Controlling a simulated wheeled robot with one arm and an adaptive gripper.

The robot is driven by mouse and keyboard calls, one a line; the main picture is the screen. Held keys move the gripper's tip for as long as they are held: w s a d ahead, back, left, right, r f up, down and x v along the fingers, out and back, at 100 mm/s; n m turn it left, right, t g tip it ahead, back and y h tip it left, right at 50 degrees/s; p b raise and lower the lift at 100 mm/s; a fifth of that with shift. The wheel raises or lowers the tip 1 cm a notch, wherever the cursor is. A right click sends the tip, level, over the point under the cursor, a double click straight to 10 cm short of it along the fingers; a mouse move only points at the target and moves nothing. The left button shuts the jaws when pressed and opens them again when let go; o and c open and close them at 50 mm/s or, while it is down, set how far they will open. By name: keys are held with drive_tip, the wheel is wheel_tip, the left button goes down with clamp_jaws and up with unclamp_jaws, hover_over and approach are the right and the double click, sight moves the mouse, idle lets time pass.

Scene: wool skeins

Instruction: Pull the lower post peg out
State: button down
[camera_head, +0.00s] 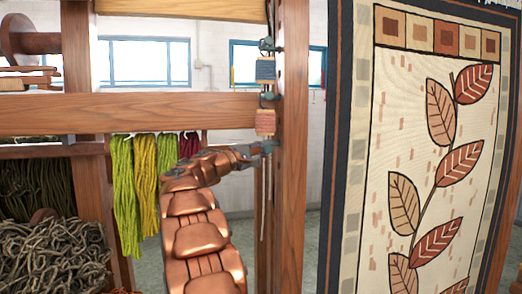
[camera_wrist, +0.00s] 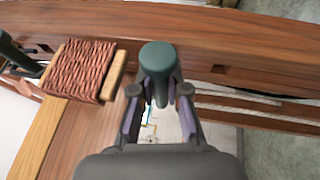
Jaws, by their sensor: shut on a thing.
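The lower post peg (camera_wrist: 158,58) is a dark grey-green cylinder with a round end, seen between my fingers in the wrist view. My gripper (camera_wrist: 160,94) is closed around it, one finger on each side. In the head view my gripper (camera_head: 256,150) reaches the upright wooden post (camera_head: 292,190) just below a pink spool (camera_head: 265,122). The peg is small there and partly hidden by my gripper. How deep the peg sits in the post cannot be told.
The spool, reddish with wooden ends, is close on the left in the wrist view (camera_wrist: 80,70). A blue-grey spool (camera_head: 265,70) hangs above it. Green and yellow skeins (camera_head: 123,190) hang left of my arm. A leaf-patterned tapestry (camera_head: 415,150) stands at right.

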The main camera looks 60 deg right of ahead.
drive_tip(key=shift+w, duration=0.15)
drive_tip(key=c, duration=1.4)
unclamp_jaws()
drive_tip(key=shift+w+a, duration=0.15)
drive_tip(key=shift+a, duration=0.05)
drive_tip(key=shift+o, duration=1.3)
drive_tip(key=shift+d, duration=0.1)
drive_tip(key=v, duration=1.2)
